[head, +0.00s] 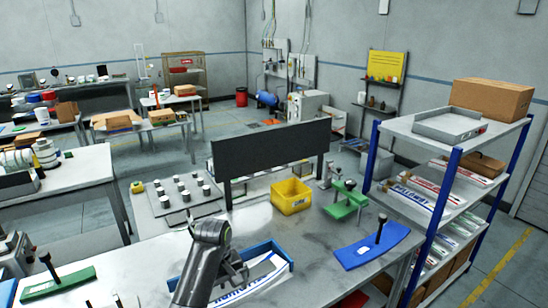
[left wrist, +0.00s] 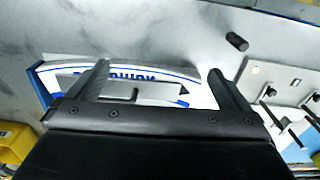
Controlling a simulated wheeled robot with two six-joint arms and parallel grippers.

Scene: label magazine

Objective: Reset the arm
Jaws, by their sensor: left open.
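My left gripper (head: 236,272) hangs over the blue-edged tray (head: 283,252) at the front of the workbench in the head view. In the left wrist view the gripper (left wrist: 157,82) is open, its two dark fingers apart with nothing held between them. White labels with blue lettering (left wrist: 150,74) lie in the tray (left wrist: 42,88) below and beyond the fingers. From this view I cannot tell the exact height of the fingers above them. The arm hides part of the tray in the head view. My right gripper is not in view.
A yellow bin (head: 290,196), a green press-like fixture (head: 345,199) and a blue curved block with a dark handle (head: 370,249) stand on the bench. A green block with a handle (head: 58,284) is at left. A blue-posted shelf (head: 453,160) stands at right.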

